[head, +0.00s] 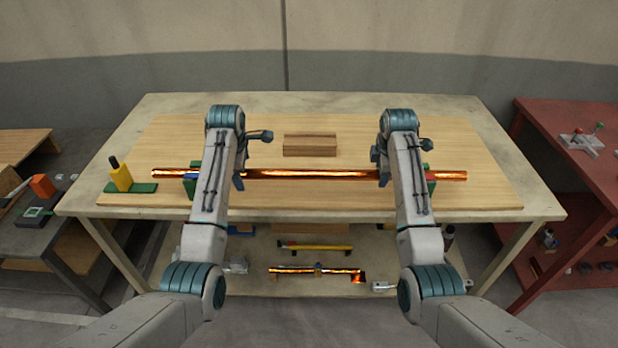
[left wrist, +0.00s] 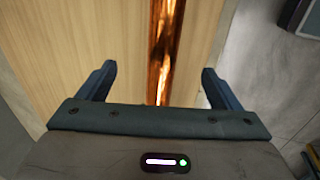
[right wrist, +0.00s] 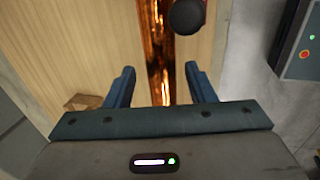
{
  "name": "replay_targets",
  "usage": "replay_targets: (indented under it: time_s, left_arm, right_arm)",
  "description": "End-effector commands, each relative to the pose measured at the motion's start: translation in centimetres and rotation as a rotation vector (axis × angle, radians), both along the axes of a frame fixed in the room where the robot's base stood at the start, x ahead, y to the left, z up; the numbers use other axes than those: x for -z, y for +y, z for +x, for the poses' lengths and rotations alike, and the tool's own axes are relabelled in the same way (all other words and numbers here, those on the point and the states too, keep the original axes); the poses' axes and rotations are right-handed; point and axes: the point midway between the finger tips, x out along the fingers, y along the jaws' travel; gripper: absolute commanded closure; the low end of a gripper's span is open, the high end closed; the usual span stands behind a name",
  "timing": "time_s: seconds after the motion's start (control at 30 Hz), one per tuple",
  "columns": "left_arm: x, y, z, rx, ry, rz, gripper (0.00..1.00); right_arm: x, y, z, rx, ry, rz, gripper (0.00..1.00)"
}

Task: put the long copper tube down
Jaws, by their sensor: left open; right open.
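The long copper tube (head: 310,173) lies level across the wooden board, running left to right. Its left part passes over a blue and green block (head: 191,186), and its right part passes by a red and green block (head: 431,183), mostly behind my right arm. My left gripper (head: 238,181) is open over the tube; in the left wrist view the tube (left wrist: 164,45) runs between its spread fingers (left wrist: 160,80). My right gripper (head: 383,176) is open; in the right wrist view the tube (right wrist: 157,60) lies between its fingers (right wrist: 159,78). Contact with the blocks is hard to tell.
A brown wooden block (head: 310,145) stands behind the tube. A yellow post on a green base (head: 121,178) is near the tube's left end. A lower shelf holds a shorter copper piece (head: 300,270) and a yellow bar (head: 312,247). A red table (head: 570,150) stands right.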

Motion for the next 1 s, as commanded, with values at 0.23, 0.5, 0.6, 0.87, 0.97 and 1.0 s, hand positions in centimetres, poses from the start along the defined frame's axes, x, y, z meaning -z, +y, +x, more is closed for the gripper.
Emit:
replay_targets:
  time_s: [0.23,0.5,0.6,0.87,0.97,1.0]
  left_arm:
    - [-4.8,0.0,-1.2,0.0,-0.008,0.0,0.14]
    - [-9.6,0.0,-2.6,-0.001,-0.006,0.0,0.14]
    - [-10.5,0.0,-2.9,0.0,-0.005,0.0,0.14]
    - [-11.1,0.0,-3.1,0.0,-0.003,0.0,0.14]
    - [-11.0,0.0,-3.1,0.0,-0.003,0.0,0.14]
    - [-11.0,0.0,-3.1,0.0,-0.003,0.0,0.14]
  right_arm:
    - [0.0,0.0,0.0,0.0,0.0,0.0,0.5]
    - [0.0,0.0,0.0,0.0,0.0,0.0,0.5]
    - [0.0,0.0,0.0,0.0,0.0,0.0,0.5]
    - [0.0,0.0,0.0,0.0,0.0,0.0,0.5]
    - [0.0,0.0,0.0,0.0,0.0,0.0,0.5]
    - [0.0,0.0,0.0,0.0,0.0,0.0,0.43]
